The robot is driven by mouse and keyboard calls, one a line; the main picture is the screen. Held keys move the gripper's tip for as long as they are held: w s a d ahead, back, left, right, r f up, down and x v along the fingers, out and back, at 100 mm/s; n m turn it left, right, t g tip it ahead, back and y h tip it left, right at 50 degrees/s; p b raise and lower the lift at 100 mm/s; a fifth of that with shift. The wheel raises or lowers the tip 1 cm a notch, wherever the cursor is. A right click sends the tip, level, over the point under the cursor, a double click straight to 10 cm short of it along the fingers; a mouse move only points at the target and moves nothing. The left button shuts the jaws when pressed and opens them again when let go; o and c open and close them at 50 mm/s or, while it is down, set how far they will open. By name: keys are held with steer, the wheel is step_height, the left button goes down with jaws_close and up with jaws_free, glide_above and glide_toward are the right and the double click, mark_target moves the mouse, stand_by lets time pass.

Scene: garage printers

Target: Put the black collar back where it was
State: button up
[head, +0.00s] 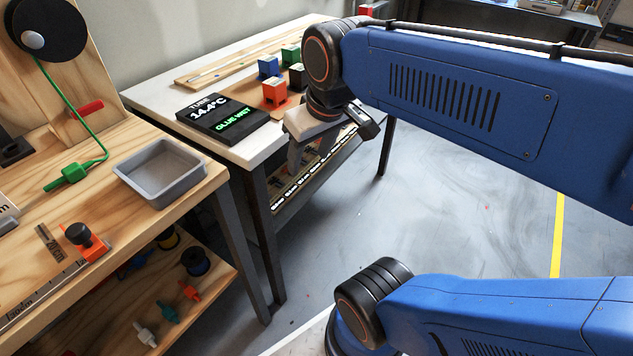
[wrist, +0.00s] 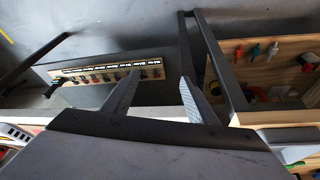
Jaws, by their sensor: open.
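A small black block (head: 297,76), which may be the black collar, stands on the brown board on the white table, beside my arm. I cannot make out its shape well. Red (head: 274,93), blue (head: 268,67) and green (head: 291,54) blocks stand near it. My gripper (head: 309,158) hangs past the white table's front edge, pointing down. In the wrist view my gripper (wrist: 161,82) has its fingers spread with nothing between them. Beyond them is a labelled strip (wrist: 110,73) with several small dark items; I cannot tell whether a collar is among them.
A black display (head: 222,116) reads "TUBE 14.4°C GLUE WET" on the white table (head: 150,93). A wooden bench at left holds a grey tray (head: 160,173) and an orange part with a black knob (head: 79,235). Open grey floor (head: 455,205) lies right of the tables.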

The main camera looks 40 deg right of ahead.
steer(key=shift+m+t, duration=0.3)
steer(key=shift+t, duration=0.1)
steer(key=s+f, duration=0.2)
steer(key=s+a+f, duration=0.1)
steer(key=f, duration=0.1)
steer(key=shift+s+f, duration=0.3)
steer(key=shift+s, duration=0.05)
